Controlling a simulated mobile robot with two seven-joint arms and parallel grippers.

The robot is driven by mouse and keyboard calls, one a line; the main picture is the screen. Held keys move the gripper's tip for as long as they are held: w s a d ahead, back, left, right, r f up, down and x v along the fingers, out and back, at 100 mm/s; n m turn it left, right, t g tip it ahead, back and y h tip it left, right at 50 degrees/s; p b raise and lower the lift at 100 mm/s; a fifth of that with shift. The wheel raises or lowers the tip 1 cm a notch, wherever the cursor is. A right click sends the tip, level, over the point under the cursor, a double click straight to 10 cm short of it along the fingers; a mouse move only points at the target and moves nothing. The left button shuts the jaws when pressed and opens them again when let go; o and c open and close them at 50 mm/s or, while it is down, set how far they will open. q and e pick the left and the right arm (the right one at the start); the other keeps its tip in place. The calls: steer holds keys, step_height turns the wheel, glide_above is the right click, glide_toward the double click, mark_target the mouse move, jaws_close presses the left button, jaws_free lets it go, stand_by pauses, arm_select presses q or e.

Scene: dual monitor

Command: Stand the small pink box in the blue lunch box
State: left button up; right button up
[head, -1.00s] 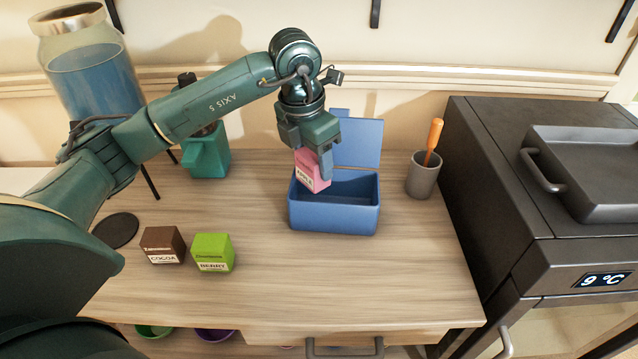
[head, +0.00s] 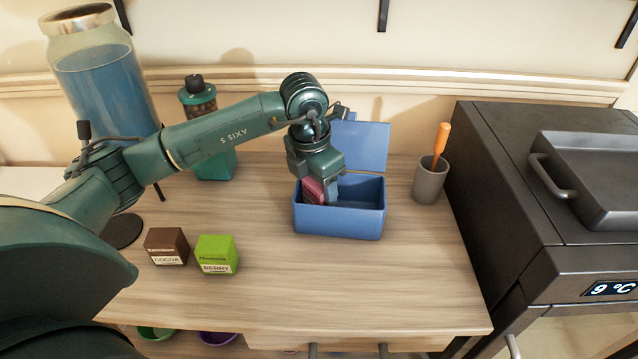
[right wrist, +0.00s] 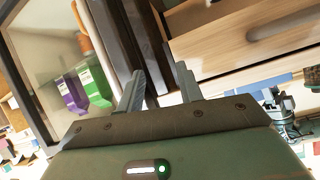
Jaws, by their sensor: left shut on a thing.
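The small pink box (head: 313,190) is in my left gripper (head: 323,190), which is shut on it. The gripper reaches down into the left part of the open blue lunch box (head: 340,222). The pink box's lower part is hidden behind the lunch box's front wall, so I cannot tell whether it touches the floor inside. The lunch box lid (head: 360,145) stands up at the back. My right gripper (right wrist: 160,85) shows in the right wrist view, its two fingers apart with nothing between them.
A brown cocoa box (head: 166,246) and a green berry box (head: 216,254) stand at the front left. A grey cup (head: 430,180) with an orange-handled tool stands right of the lunch box. A dark oven (head: 530,220) is at the right. The table's front middle is clear.

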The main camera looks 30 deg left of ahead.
mark_target(313, 186)
arm_select(q)
steer(key=shift+f, duration=0.2)
steer(key=o, duration=0.7)
steer(key=shift+r, duration=0.15)
steer(key=shift+r+p, duration=0.25)
steer(key=shift+p, duration=0.05)
step_height(313, 186, up, 12)
steer(key=s, duration=0.1)
steer(key=shift+s+a+r, duration=0.2)
steer(key=shift+s+a, duration=0.1)
steer(key=shift+a, duration=0.05)
